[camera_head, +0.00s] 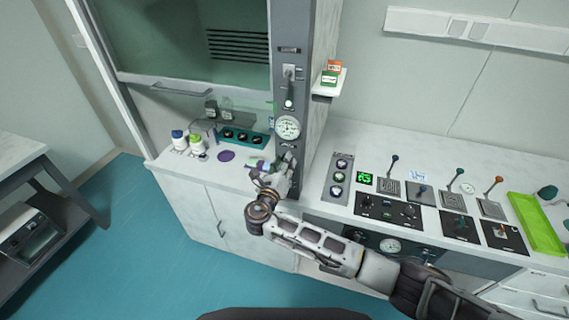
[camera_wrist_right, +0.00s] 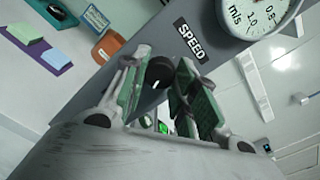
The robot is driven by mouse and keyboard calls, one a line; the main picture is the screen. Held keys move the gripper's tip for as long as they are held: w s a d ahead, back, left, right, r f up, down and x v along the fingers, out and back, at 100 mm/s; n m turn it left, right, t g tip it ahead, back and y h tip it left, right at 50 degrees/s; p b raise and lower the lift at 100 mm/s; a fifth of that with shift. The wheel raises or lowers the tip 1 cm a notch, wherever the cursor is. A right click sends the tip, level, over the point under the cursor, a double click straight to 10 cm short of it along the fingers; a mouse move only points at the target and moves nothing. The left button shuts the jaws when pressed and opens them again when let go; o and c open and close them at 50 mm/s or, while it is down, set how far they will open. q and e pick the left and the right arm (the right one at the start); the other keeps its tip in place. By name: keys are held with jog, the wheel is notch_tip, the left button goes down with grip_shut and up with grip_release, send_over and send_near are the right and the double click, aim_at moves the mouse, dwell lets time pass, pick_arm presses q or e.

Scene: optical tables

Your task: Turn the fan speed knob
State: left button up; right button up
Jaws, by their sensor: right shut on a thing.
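The fan speed knob (camera_wrist_right: 157,73) is a small round black knob with a white mark. It sits on the grey fume hood post (camera_head: 290,55), beside the black SPEED label (camera_wrist_right: 193,42) and below the round airflow gauge (camera_head: 288,127); the gauge also shows in the right wrist view (camera_wrist_right: 257,14). My right gripper (camera_head: 284,164) is at the post below the gauge. In the right wrist view its fingers (camera_wrist_right: 166,72) are on either side of the knob, shut on it. In the head view the gripper mostly hides the knob. My left gripper is not in view.
Bottles (camera_head: 179,140), a purple mat (camera_head: 226,156) and a teal panel with several knobs (camera_head: 243,138) are on the hood's worktop, left of the post. A small shelf (camera_head: 329,82) with boxes juts out right of the post. Levers and a green tray (camera_head: 536,224) are farther right.

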jog(key=shift+n, duration=0.3)
jog(key=o, duration=1)
jog(key=shift+s+a, duration=0.1)
jog(key=shift+s, duration=0.05)
jog(key=v, duration=1.1)
jog(key=shift+s+a, duration=0.1)
jog(key=shift+s, duration=0.2)
